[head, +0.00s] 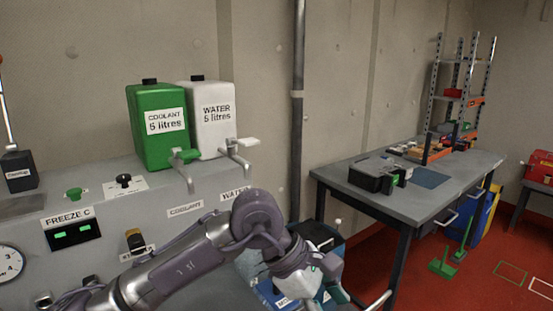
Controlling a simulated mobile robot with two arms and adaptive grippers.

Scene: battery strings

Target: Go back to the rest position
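My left arm comes in from the lower left, bends at a purple-grey joint and points down to the right. My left gripper (329,290) is at the bottom, right of centre, in front of a dark and blue container (318,235). Its fingers are small, partly hidden and run together with things behind them, so I cannot tell whether it is open or holds anything. My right gripper is not in view.
A grey machine panel (130,215) fills the left, bearing a green coolant tank (157,145) and a white water tank (210,135). A grey workbench (440,195) with a black case (372,172) stands right. Red floor (465,285) shows lower right.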

